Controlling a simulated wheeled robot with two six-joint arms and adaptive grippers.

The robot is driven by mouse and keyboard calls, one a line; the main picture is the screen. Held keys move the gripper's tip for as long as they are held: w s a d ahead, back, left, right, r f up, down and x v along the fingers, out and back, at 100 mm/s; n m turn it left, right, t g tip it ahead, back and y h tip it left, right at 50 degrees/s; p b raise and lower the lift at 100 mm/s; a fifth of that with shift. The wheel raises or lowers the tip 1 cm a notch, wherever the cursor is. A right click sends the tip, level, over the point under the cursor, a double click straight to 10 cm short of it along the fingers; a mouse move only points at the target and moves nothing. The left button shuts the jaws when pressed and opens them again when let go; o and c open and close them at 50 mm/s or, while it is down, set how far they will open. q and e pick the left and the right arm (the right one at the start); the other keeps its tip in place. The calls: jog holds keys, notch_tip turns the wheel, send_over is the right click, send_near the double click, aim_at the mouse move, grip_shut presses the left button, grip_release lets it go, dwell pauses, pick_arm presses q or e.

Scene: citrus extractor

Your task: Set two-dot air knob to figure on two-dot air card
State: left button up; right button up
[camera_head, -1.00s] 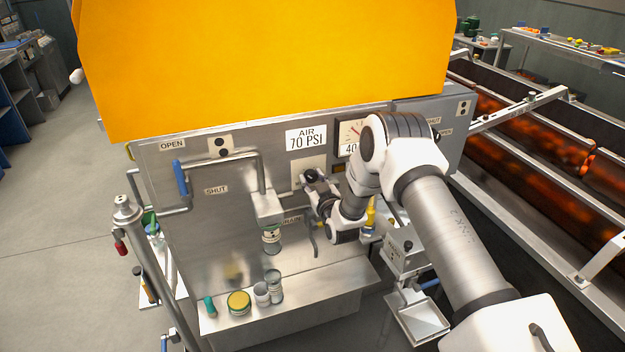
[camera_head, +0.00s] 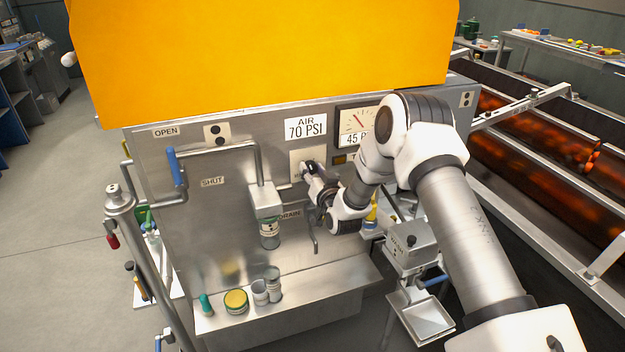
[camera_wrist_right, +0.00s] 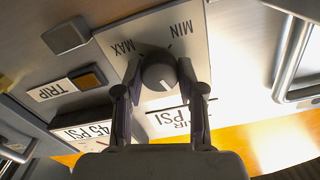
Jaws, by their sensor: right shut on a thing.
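The dark air knob (camera_wrist_right: 159,76) sits on a pale plate (camera_wrist_right: 215,50) marked MIN and MAX, seen upside down in the right wrist view. My right gripper (camera_wrist_right: 160,72) is shut on the knob, with one finger on each side. In the head view my right gripper (camera_head: 309,172) is at the plate and mostly hides the knob. The air card (camera_head: 305,128) above it reads AIR 70 PSI. The gauge (camera_head: 358,121) to its right has a red needle and a readout of 45 P..., partly hidden by my arm; the wrist view shows 45 PSI (camera_wrist_right: 85,131). My left gripper is not in view.
A two-dot sign (camera_head: 217,134) is on the steel panel (camera_head: 225,185). A blue-handled pipe (camera_head: 175,167) sticks out at left. A spout (camera_head: 265,200) and a drain lever (camera_head: 314,235) are close to my gripper. Jars (camera_head: 236,301) stand on the ledge below.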

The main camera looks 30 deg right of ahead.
jog(key=m+b, duration=0.5)
jog(key=shift+f, duration=0.2)
jog(key=shift+r+m+b, duration=0.2)
jog(key=shift+m+b, duration=1.1)
jog(key=shift+m, duration=0.2)
jog(key=o, duration=1.1)
jog(key=shift+o, duration=0.2)
jog(key=v, duration=1.2)
